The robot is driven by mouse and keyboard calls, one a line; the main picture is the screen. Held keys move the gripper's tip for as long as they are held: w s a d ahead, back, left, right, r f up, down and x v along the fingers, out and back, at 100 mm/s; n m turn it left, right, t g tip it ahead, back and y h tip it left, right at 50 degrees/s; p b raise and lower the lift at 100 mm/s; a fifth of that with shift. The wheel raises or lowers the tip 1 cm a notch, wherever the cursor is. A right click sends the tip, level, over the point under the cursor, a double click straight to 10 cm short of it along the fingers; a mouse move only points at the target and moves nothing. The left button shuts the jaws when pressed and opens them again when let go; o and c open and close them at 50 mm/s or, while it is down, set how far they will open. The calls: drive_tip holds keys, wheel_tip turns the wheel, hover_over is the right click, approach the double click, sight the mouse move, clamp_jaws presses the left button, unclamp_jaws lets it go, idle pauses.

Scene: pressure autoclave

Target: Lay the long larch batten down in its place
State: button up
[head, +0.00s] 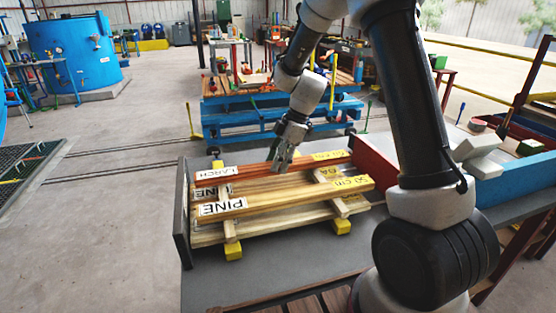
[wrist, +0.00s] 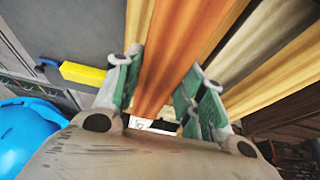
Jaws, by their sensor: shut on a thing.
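The orange-brown larch batten (head: 250,169), labelled LARCH at its left end, runs along the far side of the batten stack. My gripper (head: 281,164) points down and is shut on the batten near its middle. In the wrist view the batten (wrist: 178,45) passes between the two green-padded fingers (wrist: 167,72). It looks level and roughly parallel to the others; whether it touches the sticks beneath cannot be told. A pale batten labelled PINE (head: 290,197) lies nearest the front on top, with another labelled batten between, partly hidden.
The stack rests on yellow blocks (head: 234,253) and cross sticks on a grey bench (head: 300,262). A dark upright plate (head: 182,215) stands at its left end. A red-and-blue box edge (head: 373,165) stands to the right. A blue cart (head: 270,115) stands behind.

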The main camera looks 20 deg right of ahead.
drive_tip(key=shift+f, duration=0.35)
drive_tip(key=o, duration=1.3)
drive_tip(key=v, duration=1.3)
drive_tip(key=s+d+r+m+t+h, duration=0.1)
drive_tip(key=s+d+r+m, duration=0.1)
drive_tip(key=s+r+m, duration=0.3)
drive_tip(key=s+d+r+m+t+h, duration=0.1)
drive_tip(key=s+d+r+m, duration=0.15)
drive_tip(key=s, duration=0.55)
drive_tip(key=s+d+m+t+h, duration=0.1)
drive_tip(key=s+d+m, duration=0.1)
drive_tip(key=s+m, duration=0.3)
drive_tip(key=s+d+m+t+h, duration=0.1)
drive_tip(key=s+d+m, duration=0.2)
drive_tip(key=s, duration=0.8)
drive_tip(key=shift+d+r+m, duration=0.25)
drive_tip(key=shift+r+m, duration=0.2)
drive_tip(key=shift+m, duration=0.8)
